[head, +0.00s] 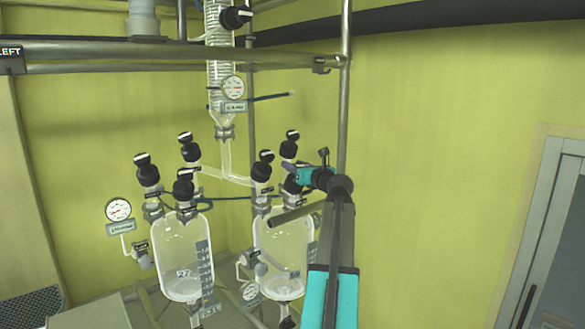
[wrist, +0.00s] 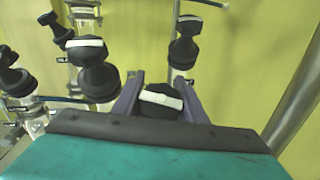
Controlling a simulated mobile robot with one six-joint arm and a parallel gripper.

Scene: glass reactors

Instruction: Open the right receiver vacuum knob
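The right receiver (head: 283,250) is a clear glass vessel with several black knobs above it, each with a white stripe on its cap. My gripper (head: 305,175) is at the front-right one of these knobs, largely hiding it in the head view. In the wrist view the two purple fingers of my gripper (wrist: 158,88) stand on either side of a black knob (wrist: 162,110). The white bar on its cap lies nearly crosswise, tilted slightly down to the right. I see no clear gap between fingers and knob, and cannot tell whether they grip it.
Another black knob (wrist: 92,70) stands close to the left finger, and one (wrist: 184,45) stands beyond the right finger. The left receiver (head: 182,255) has similar knobs. A metal post (head: 345,90) rises behind my gripper.

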